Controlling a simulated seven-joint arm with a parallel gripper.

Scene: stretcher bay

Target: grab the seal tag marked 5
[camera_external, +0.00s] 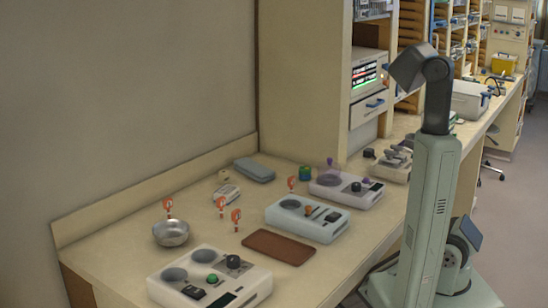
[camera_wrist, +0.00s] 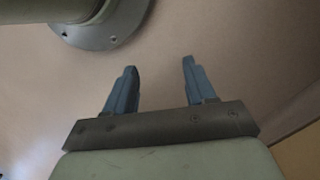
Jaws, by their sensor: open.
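Several small orange-red tags stand upright on the bench in the external view. One tag (camera_external: 168,206) is behind the metal bowl, another tag (camera_external: 221,204) is right of it, a third tag (camera_external: 236,217) is nearer the brown mat, and another tag (camera_external: 291,184) is behind the middle pale device. Their markings are too small to read, so I cannot tell which is marked 5. My gripper (camera_wrist: 158,66) is open and empty in the wrist view, with two blue-grey fingers apart over a plain tan surface. No tag shows there. I cannot make out its fingers in the external view.
A metal bowl (camera_external: 171,233), a brown mat (camera_external: 279,247), a front device (camera_external: 232,297), a middle device (camera_external: 281,225) and a rear device (camera_external: 330,189) crowd the bench (camera_external: 130,245). A grey case (camera_external: 255,170) lies near the wall. A tall cabinet (camera_external: 302,80) stands behind.

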